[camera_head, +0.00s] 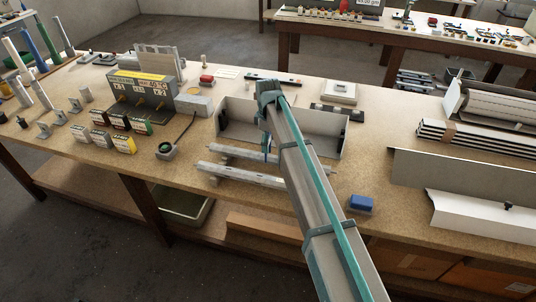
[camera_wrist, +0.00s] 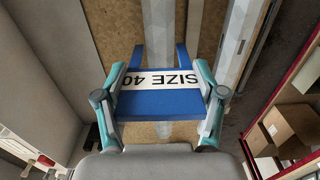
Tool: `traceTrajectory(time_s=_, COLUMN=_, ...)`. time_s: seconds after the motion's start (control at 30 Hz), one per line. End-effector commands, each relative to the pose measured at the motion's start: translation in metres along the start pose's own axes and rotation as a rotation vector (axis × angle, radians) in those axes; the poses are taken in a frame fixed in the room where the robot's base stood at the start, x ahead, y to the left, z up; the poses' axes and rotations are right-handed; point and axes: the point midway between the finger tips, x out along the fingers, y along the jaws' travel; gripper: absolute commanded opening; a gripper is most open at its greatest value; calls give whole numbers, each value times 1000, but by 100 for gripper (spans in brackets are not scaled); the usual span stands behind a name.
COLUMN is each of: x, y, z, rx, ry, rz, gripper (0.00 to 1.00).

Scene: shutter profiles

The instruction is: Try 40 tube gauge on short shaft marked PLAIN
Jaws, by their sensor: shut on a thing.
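My gripper (camera_wrist: 160,100) is shut on a blue gauge (camera_wrist: 160,105) with a white label reading SIZE 40, upside down in the wrist view. Two blue prongs of the gauge lie on either side of a pale grey shaft (camera_wrist: 158,25), which shows again below the gauge. I cannot tell whether gauge and shaft touch. In the head view the gauge shows as a small blue patch (camera_head: 267,143) beneath my arm, over the shafts. Two grey shafts lie near the bench front, a rear one (camera_head: 240,154) and a front one (camera_head: 235,174). No PLAIN mark is readable.
A grey open tray (camera_head: 341,148) stands just behind the shafts. A labelled panel (camera_head: 142,92) and several small boxes (camera_head: 122,144) stand to the left. A blue block (camera_head: 361,203) sits right of my arm. Long profiles (camera_head: 460,175) fill the right side.

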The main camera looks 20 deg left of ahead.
Motion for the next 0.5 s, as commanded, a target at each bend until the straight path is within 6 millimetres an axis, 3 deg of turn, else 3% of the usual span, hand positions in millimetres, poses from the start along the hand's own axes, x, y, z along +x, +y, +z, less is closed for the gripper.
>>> traceTrajectory(time_s=0.5, x=-30, y=0, z=0, rx=0, ry=0, rz=0, gripper=11)
